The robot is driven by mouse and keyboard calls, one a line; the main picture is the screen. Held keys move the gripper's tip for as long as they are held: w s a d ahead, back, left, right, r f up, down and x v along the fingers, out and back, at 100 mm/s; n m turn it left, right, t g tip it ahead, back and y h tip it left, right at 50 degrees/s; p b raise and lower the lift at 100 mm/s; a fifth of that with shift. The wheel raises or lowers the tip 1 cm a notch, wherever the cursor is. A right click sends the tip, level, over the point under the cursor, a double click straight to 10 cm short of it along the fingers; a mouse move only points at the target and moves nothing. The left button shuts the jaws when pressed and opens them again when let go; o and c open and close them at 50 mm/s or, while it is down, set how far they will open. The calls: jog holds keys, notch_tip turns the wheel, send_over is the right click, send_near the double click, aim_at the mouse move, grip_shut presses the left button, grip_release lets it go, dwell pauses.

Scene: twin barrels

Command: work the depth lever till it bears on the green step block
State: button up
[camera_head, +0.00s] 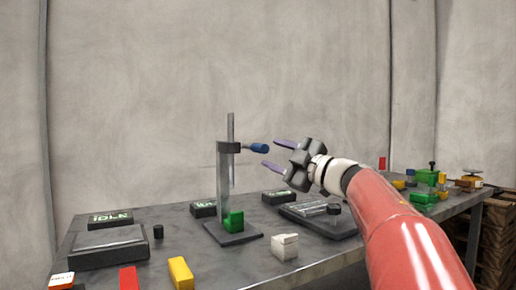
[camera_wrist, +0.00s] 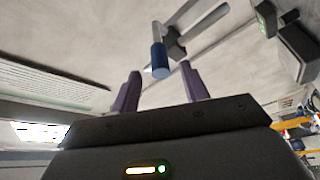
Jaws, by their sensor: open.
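A small stand with an upright column (camera_head: 223,178) and a thin vertical rod (camera_head: 231,125) rises from a dark base plate (camera_head: 240,239). The depth lever (camera_head: 258,148) has a blue handle pointing right from the stand's top. The green step block (camera_head: 234,221) sits on the base plate, below the rod, with a clear gap between them. My gripper (camera_head: 269,151) is open, its purple fingers pointing at the handle from the right. In the wrist view the blue handle (camera_wrist: 160,60) lies between the two fingertips, near their ends; contact cannot be told.
Black pads with green IDLE displays (camera_head: 110,220) lie around the stand. A white block (camera_head: 285,246), a yellow block (camera_head: 181,273) and a red block (camera_head: 129,278) are at the front. A flat dark tray (camera_head: 320,224) lies under my arm. More coloured pieces stand at far right.

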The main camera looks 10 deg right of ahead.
aim_at(259, 148)
jog(key=p+x, duration=0.1)
jog(key=x, duration=0.5)
jog(key=shift+r, duration=0.1)
jog(key=shift+c, duration=0.5)
grip_shut()
